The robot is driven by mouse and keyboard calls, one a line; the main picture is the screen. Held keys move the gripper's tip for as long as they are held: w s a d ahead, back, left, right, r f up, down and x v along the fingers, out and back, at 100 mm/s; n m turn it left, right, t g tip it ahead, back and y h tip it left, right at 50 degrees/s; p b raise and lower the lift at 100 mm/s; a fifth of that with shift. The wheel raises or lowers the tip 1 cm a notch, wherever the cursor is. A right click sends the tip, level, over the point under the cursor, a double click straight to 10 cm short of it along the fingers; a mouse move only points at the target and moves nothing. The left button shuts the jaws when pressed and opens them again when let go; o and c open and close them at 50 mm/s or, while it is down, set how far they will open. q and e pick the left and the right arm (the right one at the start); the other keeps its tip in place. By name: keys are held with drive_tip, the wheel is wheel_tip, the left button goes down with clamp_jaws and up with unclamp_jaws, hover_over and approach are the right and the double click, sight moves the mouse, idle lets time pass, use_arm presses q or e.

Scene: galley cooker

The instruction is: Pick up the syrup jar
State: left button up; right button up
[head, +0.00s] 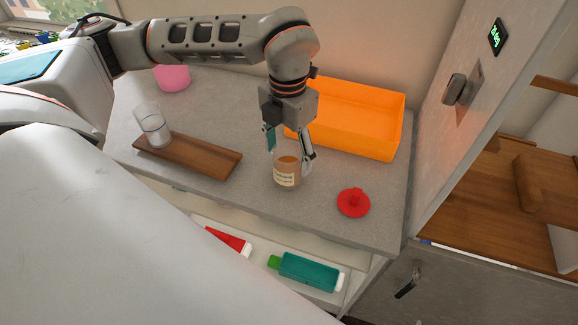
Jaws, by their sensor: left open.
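The syrup jar (286,173), a small amber jar with a pale label, stands upright on the grey counter. My left gripper (290,158) points down at it from above, its fingers open on either side of the jar's top. I cannot tell whether the fingers touch the glass. A red lid with a knob (354,202) lies on the counter to the right of the jar. My right gripper is not in view.
An orange bin (375,133) stands behind the jar to the right. A wooden board (205,160) with a clear glass (152,125) lies to the left, and a pink container (172,78) stands farther back. Bottles (308,270) lie on a shelf below the counter's front edge.

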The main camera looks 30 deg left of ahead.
use_arm(q)
wheel_tip(320, 180, down, 5)
drive_tip(key=shift+p, duration=0.35)
drive_tip(key=c, duration=1.5)
drive_tip(key=shift+o, duration=0.2)
drive_tip(key=shift+r, duration=0.15)
